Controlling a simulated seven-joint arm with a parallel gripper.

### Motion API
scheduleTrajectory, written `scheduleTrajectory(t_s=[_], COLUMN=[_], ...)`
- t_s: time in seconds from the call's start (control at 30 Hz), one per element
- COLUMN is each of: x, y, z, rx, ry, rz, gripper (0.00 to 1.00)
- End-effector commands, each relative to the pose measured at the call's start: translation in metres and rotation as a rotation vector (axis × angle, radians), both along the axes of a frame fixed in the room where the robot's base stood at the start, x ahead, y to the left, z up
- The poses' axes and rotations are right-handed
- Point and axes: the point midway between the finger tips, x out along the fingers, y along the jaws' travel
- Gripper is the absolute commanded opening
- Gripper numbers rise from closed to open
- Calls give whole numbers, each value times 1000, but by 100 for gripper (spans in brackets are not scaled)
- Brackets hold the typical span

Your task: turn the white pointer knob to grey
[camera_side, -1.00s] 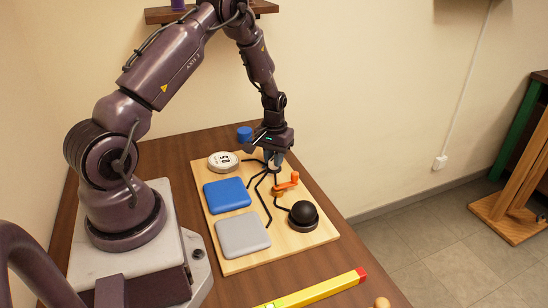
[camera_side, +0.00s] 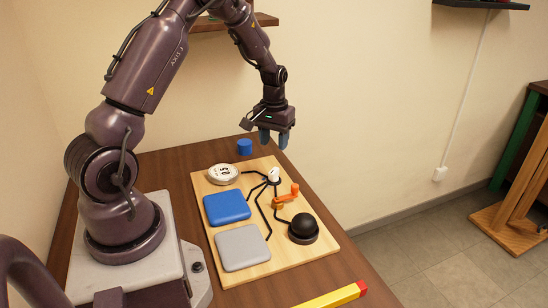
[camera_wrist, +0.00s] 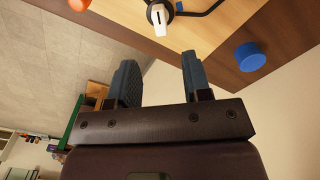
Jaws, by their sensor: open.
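The white pointer knob (camera_side: 274,174) stands on the wooden board (camera_side: 262,262), near its far right edge. It also shows at the top of the wrist view (camera_wrist: 158,16), with its white pointer aimed down in that picture and a dark base around it. A grey pad (camera_side: 242,247) and a blue pad (camera_side: 227,207) lie on the board, with dark lines running between the parts. My gripper (camera_side: 273,138) is open and empty, above and behind the knob, apart from it. Its two fingers (camera_wrist: 160,80) show spread in the wrist view.
The board also bears a round white dial (camera_side: 223,173), an orange lever (camera_side: 287,196) and a black dome (camera_side: 303,227). A blue cylinder (camera_side: 244,147) stands on the table behind the board. A yellow bar with a red end (camera_side: 335,296) lies at the front.

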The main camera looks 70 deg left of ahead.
Motion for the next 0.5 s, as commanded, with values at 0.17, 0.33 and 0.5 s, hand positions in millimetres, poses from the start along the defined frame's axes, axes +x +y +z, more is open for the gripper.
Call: scheduleTrajectory(t_s=[0.17, 0.33, 0.5], x=[0, 0, 0], y=[1, 1, 0], z=[26, 34, 34], rx=[2, 1, 1], ry=[-2, 0, 1], rz=[1, 1, 1], gripper=[45, 45, 45])
